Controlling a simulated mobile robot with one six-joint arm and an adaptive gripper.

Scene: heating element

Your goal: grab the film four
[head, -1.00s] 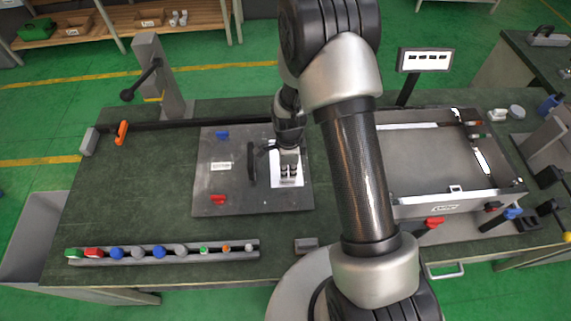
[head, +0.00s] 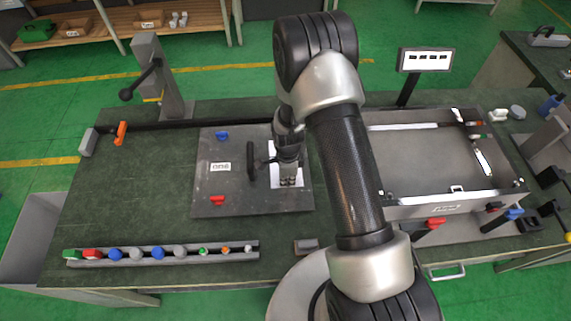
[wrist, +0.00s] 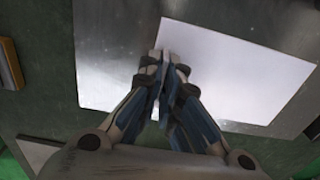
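The film is a white sheet (head: 275,180) lying flat on the dark metal plate (head: 232,197) on the bench. In the head view my gripper (head: 289,182) is over the sheet's lower part and hides some of it. In the wrist view the film (wrist: 240,75) fills the upper right, on a shiny grey plate (wrist: 110,40). My gripper's fingertips (wrist: 165,58) are together at the film's left edge, with only a thin gap between the fingers. I cannot tell whether they touch or pinch the film. The label "four" is not visible.
A black upright handle (head: 250,160) stands on the plate just left of my gripper. Blue (head: 221,136) and red (head: 216,201) clamps sit on the plate. A rack (head: 165,253) of coloured knobs lies along the front edge. A large tray machine (head: 435,165) stands right.

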